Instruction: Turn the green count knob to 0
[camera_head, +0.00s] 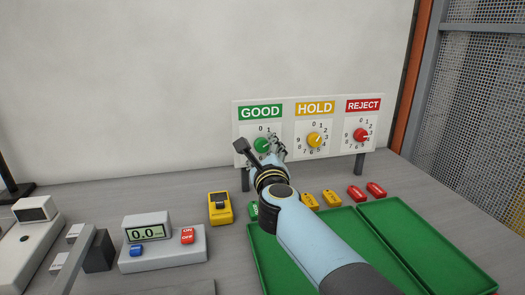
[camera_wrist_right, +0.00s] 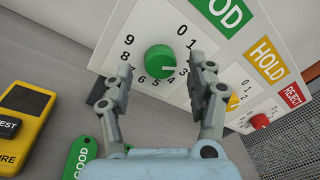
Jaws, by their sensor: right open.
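The green count knob (camera_head: 262,145) sits under the GOOD label (camera_head: 261,111) on the white board; it also shows in the right wrist view (camera_wrist_right: 158,60). Its white mark points towards the 3, at the lower right of the dial in the wrist view. My right gripper (camera_head: 260,149) is at the board with its fingers spread. In the wrist view the fingers of my right gripper (camera_wrist_right: 163,76) stand to either side of the knob, apart from it. The 7 and 2 are hidden or hard to read there. My left gripper is not in view.
The yellow HOLD knob (camera_head: 314,140) and red REJECT knob (camera_head: 361,135) are to the right on the same board. Green trays (camera_head: 345,240), several coloured tags and a yellow device (camera_head: 220,208) lie on the table. A scale (camera_head: 163,257) stands at front left.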

